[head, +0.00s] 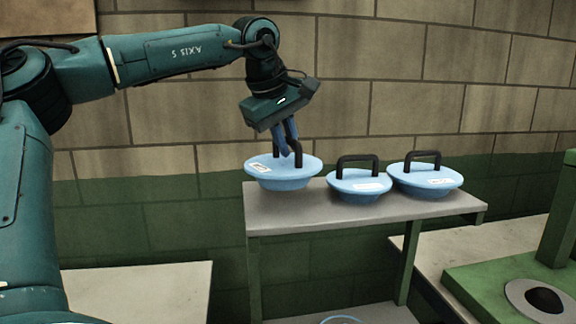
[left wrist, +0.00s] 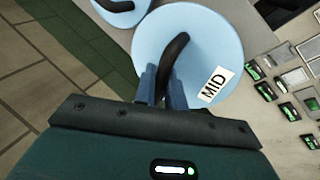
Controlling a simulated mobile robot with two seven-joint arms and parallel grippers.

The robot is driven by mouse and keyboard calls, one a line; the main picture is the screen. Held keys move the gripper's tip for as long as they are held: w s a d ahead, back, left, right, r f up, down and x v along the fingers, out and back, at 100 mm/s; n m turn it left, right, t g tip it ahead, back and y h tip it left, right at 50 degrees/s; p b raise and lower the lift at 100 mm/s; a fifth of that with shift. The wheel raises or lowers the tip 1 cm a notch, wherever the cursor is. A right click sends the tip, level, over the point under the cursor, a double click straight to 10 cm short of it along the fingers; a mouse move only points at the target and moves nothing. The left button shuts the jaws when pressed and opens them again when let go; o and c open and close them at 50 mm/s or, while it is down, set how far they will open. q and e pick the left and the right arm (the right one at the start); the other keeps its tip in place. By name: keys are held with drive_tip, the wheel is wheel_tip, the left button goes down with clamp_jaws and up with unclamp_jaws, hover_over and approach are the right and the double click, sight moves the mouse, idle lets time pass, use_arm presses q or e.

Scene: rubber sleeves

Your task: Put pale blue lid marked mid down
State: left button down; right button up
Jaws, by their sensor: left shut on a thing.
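The pale blue lid marked MID (left wrist: 197,38) has a black arched handle and a white label reading MID in the left wrist view. In the head view it is the leftmost lid (head: 283,173), at the left end of the grey stand's top. My left gripper (head: 288,145) points down from above, shut on its handle, with blue fingers on both sides; the fingers also show in the left wrist view (left wrist: 163,87). The lid looks about level. I cannot tell whether its underside touches the stand. My right gripper is not in view.
Two similar blue lids, one in the middle (head: 358,186) and one at the right (head: 426,179), sit on the grey stand (head: 300,213). A brick wall stands behind. A green fixture (head: 500,285) with a round black part is at the lower right. Pale surfaces flank the stand.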

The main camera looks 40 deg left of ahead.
sight(288, 162)
use_arm(q)
wheel_tip(288, 162, down, 4)
drive_tip(key=shift+w+f, duration=0.1)
drive_tip(key=shift+d, duration=0.1)
drive_tip(key=c, duration=1.5)
unclamp_jaws()
drive_tip(key=shift+o, duration=0.2)
drive_tip(key=v, duration=1.2)
